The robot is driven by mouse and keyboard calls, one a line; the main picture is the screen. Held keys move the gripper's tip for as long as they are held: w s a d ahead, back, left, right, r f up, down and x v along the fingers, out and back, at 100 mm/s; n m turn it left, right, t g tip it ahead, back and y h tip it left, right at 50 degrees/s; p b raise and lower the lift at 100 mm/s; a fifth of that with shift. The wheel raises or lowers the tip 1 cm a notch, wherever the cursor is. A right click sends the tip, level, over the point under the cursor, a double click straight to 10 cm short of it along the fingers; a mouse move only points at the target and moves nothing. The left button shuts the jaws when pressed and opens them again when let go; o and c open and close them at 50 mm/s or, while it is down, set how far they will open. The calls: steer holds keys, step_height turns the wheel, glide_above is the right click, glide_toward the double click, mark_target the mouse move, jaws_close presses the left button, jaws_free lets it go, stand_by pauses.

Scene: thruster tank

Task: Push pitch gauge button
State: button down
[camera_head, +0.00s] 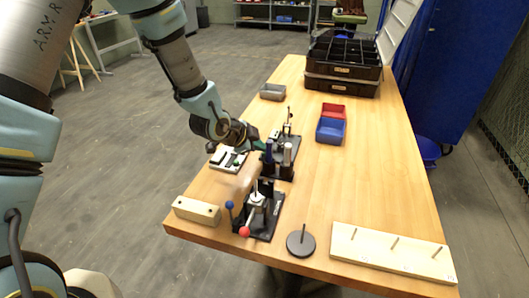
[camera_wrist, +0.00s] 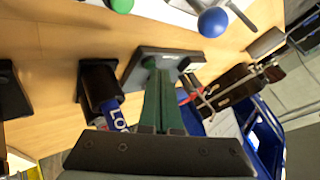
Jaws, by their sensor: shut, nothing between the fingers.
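My gripper (camera_head: 258,145) is shut and empty. It reaches in from the left over the wooden table, close to a black-based device (camera_head: 280,172) with upright posts. In the wrist view my dark green fingers (camera_wrist: 164,72) are together, with their tips over or against a dark plate (camera_wrist: 146,62); I cannot tell if they touch. A black cylinder with a blue label (camera_wrist: 101,88) stands left of the fingers. A blue ball (camera_wrist: 212,22) and a green ball (camera_wrist: 122,5) show at the top. I cannot tell which part is the pitch gauge button.
A second black-based device (camera_head: 262,222) with blue and red knobs stands nearer. A light panel (camera_head: 228,160) lies left of my gripper. Blue (camera_head: 330,131) and red (camera_head: 333,110) bins stand right. A wooden block (camera_head: 197,211) and pegged board (camera_head: 390,252) are in front.

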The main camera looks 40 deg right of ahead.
mark_target(261, 157)
steer(key=shift+r, duration=0.65)
step_height(261, 157, up, 6)
steer(key=p, duration=0.4)
stand_by(0.5)
steer(key=w+a+r+n+t+y, duration=0.15)
steer(key=w+a+n, duration=0.25)
steer(key=a, duration=0.5)
steer(key=w+a+r+n+y, duration=0.2)
steer(key=w+a+n+y, duration=0.15)
steer(key=a, duration=0.65)
steer(key=w+a+r+n+t+y, duration=0.1)
steer(key=w+a+r+n, duration=0.1)
steer(key=w+a+n, duration=0.5)
steer(key=s+a+r+n+g+y, duration=0.1)
steer(key=s+a+n, duration=0.4)
steer(key=a, duration=0.6)
steer(key=s+a+r+n+g+y, duration=0.1)
steer(key=s+a+n, duration=0.4)
steer(key=a, duration=0.6)
step_height(261, 157, up, 3)
steer(key=shift+s+f+y, duration=0.1)
steer(key=shift+s+y, duration=0.25)
steer(key=shift+y, duration=0.15)
